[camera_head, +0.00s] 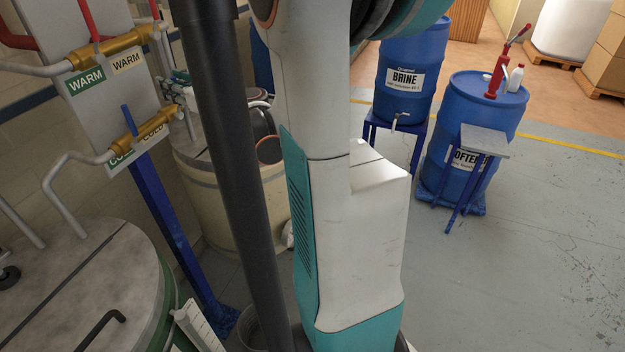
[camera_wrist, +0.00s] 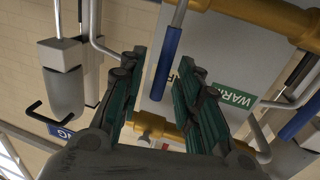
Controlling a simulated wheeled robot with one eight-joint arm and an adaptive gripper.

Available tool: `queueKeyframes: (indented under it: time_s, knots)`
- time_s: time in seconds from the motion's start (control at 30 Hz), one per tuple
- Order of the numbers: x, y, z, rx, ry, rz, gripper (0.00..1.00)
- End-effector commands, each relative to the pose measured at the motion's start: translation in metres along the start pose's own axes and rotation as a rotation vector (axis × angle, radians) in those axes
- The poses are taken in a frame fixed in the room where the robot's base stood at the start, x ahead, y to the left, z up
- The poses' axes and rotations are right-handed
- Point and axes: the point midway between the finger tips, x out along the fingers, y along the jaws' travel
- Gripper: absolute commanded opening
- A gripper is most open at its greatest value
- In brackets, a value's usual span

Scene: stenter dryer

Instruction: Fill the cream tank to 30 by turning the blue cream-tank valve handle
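My gripper (camera_wrist: 162,60) is open in the wrist view, its two teal-padded fingers apart. A blue valve handle (camera_wrist: 168,62) on a grey stem shows between the fingertips; I cannot tell whether it touches them or lies beyond. In the head view a blue handle (camera_head: 128,118) stands on the lower brass pipe (camera_head: 135,139) by the COLD labels. I cannot tell whether it is the same handle. A cream tank (camera_head: 205,208) stands behind my arm, partly hidden. A tank with a grey lid and green rim (camera_head: 85,285) is at lower left. No fill reading is legible.
An upper brass pipe (camera_head: 108,47) with red handles (camera_head: 88,20) runs by the WARM labels. A blue post (camera_head: 170,225) stands below the panel. Blue BRINE (camera_head: 412,55) and softener (camera_head: 480,105) drums stand right of my arm.

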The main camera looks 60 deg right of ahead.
Motion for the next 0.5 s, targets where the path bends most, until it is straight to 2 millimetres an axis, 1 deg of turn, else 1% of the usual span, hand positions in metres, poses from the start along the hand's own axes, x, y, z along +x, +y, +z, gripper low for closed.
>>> queueKeyframes:
  time_s: [0.5]
  knots:
    - [-0.056, 0.0, -0.001, 0.001, 0.0, 0.002, 0.31]
